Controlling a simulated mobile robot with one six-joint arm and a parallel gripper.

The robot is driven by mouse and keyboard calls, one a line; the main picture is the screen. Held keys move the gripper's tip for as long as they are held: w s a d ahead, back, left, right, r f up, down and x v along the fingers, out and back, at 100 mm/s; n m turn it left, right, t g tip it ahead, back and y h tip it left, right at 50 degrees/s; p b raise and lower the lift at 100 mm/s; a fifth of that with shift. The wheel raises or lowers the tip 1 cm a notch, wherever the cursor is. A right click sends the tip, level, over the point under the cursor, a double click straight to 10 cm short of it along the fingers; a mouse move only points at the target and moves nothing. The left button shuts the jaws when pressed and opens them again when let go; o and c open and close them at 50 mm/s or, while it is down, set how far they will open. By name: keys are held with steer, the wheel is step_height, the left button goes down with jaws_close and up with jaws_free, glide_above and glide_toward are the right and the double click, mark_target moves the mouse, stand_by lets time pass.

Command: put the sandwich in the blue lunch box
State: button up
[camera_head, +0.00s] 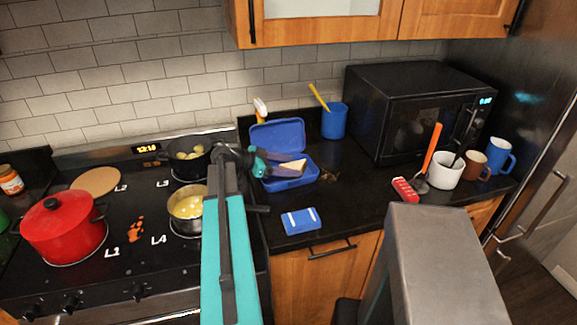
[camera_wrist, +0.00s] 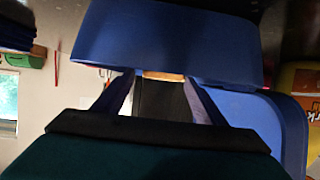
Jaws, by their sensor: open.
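The blue lunch box (camera_head: 292,184) stands on the dark counter right of the stove, its lid (camera_head: 278,136) raised at the back. In the wrist view a blue wall of the box (camera_wrist: 165,45) fills the top. The sandwich (camera_head: 295,164), a pale wedge, shows within the box outline at the fingertips. In the wrist view its tan edge (camera_wrist: 163,76) shows between the fingers. My gripper (camera_head: 281,166) is open and reaches over the box from the left, with its fingers (camera_wrist: 160,90) either side of the sandwich. I cannot tell whether the sandwich touches the box floor.
A blue and white pack (camera_head: 301,221) lies in front of the box. A blue holder (camera_head: 334,121) and the microwave (camera_head: 420,110) stand behind and right. Several mugs (camera_head: 448,170) stand at the right. Pots, including a red one (camera_head: 65,228), sit on the stove.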

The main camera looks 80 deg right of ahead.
steer(key=shift+w+a+r+b, duration=0.1)
steer(key=shift+w+a+b, duration=0.05)
steer(key=shift+w+b, duration=0.2)
steer(key=b+v, duration=0.4)
steer(key=v, duration=0.7)
steer(key=shift+w+r, duration=0.1)
steer(key=shift+w, duration=0.05)
